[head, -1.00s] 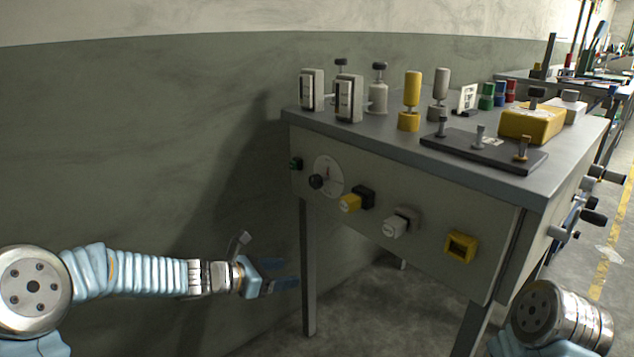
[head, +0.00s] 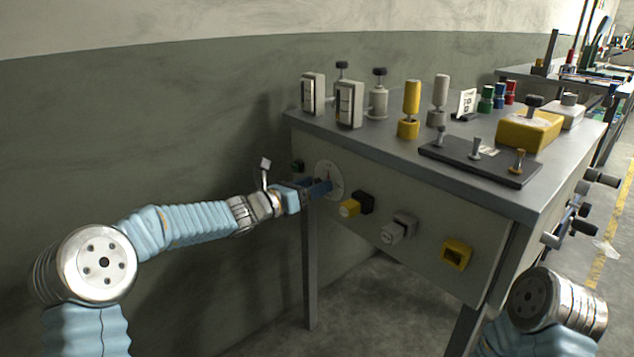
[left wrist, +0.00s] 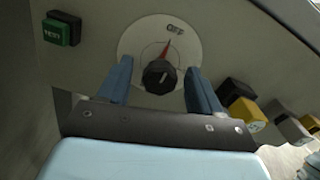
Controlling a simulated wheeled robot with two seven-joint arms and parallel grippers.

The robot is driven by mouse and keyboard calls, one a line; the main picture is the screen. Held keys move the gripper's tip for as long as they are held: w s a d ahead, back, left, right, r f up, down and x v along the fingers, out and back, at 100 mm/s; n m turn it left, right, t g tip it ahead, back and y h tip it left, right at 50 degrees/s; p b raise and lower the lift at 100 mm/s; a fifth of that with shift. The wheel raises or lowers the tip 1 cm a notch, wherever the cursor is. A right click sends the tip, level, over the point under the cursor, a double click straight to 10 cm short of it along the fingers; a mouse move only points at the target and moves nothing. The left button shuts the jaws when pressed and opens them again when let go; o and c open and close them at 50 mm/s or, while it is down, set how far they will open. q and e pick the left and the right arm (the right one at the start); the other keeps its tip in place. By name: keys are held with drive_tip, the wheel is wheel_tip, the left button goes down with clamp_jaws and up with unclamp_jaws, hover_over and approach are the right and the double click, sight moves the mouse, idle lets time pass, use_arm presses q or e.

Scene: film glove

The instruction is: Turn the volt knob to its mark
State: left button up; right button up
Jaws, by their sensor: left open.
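The volt knob (left wrist: 159,76) is a black round knob with a pale pointer line, on a white round dial plate (left wrist: 187,45) on the bench's front panel. A red mark (left wrist: 166,46) shows on the dial above the knob. My left gripper (left wrist: 160,82) is open, with one blue finger on each side of the knob; I cannot tell whether they touch it. In the head view my left gripper (head: 324,188) is at the dial (head: 334,172) and hides the knob. My right gripper is out of view; only part of that arm shows at the lower right.
A green button (left wrist: 60,29) is left of the dial. A yellow switch (head: 350,208), a grey one (head: 393,233) and a yellow-framed socket (head: 457,254) are to its right. Posts and boxes stand on the bench top (head: 385,134). The wall (head: 150,130) is close on the left.

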use_arm(q)
drive_tip(key=shift+w+d, duration=0.45)
drive_tip(key=shift+d, duration=0.05)
